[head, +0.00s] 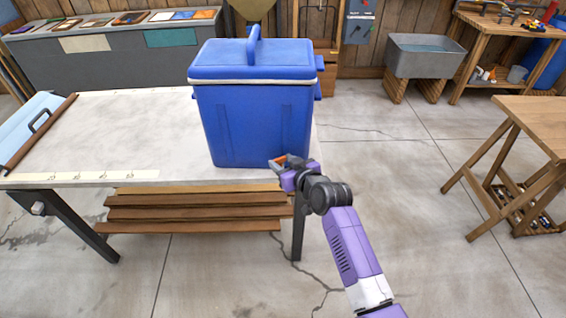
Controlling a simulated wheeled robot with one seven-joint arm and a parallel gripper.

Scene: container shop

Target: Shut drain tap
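A blue cooler box (258,115) with a lid and a top handle stands upright on the pale table (110,130), near its right end. My gripper (282,161) is at the lower right front of the cooler, close to its base. A small orange patch shows at the gripper's tip; I cannot tell whether it is part of the gripper. No drain tap can be made out; the gripper covers that lower corner. The fingers are too small and turned away to tell whether they are open or shut, or touching anything.
A light blue panel with a handle (40,122) lies at the table's left end. Wooden boards (195,210) are stacked under the table. A grey sink (425,55) stands at the back right, and a wooden workbench (535,120) at the right. The floor between is clear.

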